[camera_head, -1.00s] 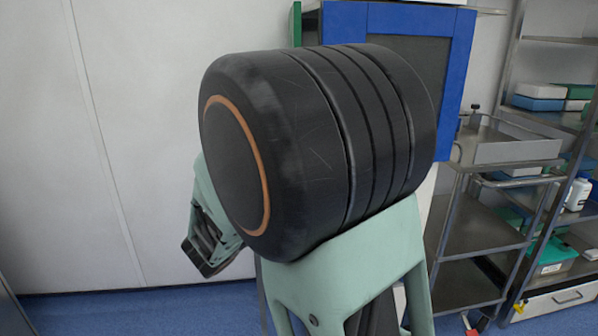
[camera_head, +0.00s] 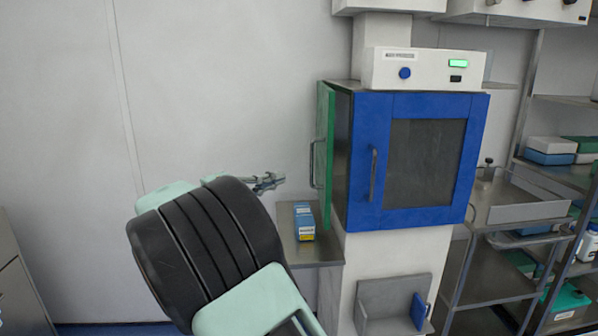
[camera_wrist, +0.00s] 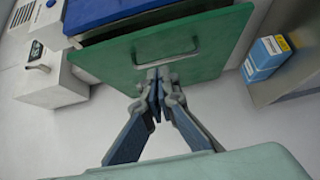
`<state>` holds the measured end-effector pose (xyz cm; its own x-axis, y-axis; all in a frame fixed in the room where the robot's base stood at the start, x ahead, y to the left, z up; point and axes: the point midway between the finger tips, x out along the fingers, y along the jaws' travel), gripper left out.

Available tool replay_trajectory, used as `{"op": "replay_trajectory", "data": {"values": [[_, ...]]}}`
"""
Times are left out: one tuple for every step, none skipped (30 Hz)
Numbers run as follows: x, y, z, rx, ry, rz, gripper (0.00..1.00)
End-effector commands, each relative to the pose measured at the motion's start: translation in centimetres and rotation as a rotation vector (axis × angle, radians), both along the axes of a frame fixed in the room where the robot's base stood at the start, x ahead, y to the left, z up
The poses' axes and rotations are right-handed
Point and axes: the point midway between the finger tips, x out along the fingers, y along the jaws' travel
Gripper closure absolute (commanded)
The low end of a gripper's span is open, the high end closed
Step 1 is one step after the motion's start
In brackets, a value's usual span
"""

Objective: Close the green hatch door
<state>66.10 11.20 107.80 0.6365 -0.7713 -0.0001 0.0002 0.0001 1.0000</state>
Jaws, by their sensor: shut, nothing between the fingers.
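The green hatch door (camera_head: 326,150) is on the left side of the blue-fronted cabinet (camera_head: 368,165), seen nearly edge-on, and stands ajar. Its metal handle (camera_head: 314,165) faces left. In the wrist view the green door (camera_wrist: 205,50) shows its broad face, with a dark gap beside the cabinet and the handle (camera_wrist: 165,50) across it. My gripper (camera_head: 278,181) is left of the door, a little short of the handle. In the wrist view my gripper (camera_wrist: 158,78) is shut and empty, its tips overlapping the door's lower edge in the picture; contact cannot be told.
A blue and white box (camera_head: 304,222) lies on a metal shelf (camera_head: 322,252) below the door. The blue front door (camera_head: 373,215) of the cabinet is shut. A metal cart (camera_head: 500,212) stands at right. The wall at left is bare.

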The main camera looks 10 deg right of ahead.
Motion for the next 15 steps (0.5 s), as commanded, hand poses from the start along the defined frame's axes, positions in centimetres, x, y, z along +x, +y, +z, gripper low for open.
{"op": "replay_trajectory", "data": {"values": [[0.5,-0.8,-0.1,0.000,0.000,-0.004,1.00],[0.8,-1.2,-0.1,0.000,0.000,-0.003,1.00],[1.3,-1.9,-0.1,-0.001,-0.001,-0.005,1.00],[1.8,-2.3,-0.1,-0.001,-0.001,-0.004,1.00],[2.2,-2.9,-0.1,-0.001,-0.001,-0.004,1.00],[2.7,-3.6,-0.1,-0.002,-0.001,-0.005,1.00],[3.2,-4.1,-0.2,-0.001,0.000,-0.004,1.00],[3.6,-4.6,-0.1,-0.001,-0.001,-0.005,1.00],[4.1,-5.3,-0.1,-0.001,-0.001,-0.004,1.00],[4.5,-5.8,-0.1,-0.001,-0.001,-0.004,1.00],[4.9,-6.3,-0.1,-0.001,-0.001,-0.005,1.00],[5.4,-6.8,-0.1,-0.001,-0.001,-0.004,1.00],[5.8,-7.3,-0.1,-0.001,-0.001,-0.004,1.00],[5.6,-7.8,0.0,-0.001,-0.001,-0.004,1.00],[5.4,-8.4,-0.1,0.000,0.000,-0.003,1.00]]}}
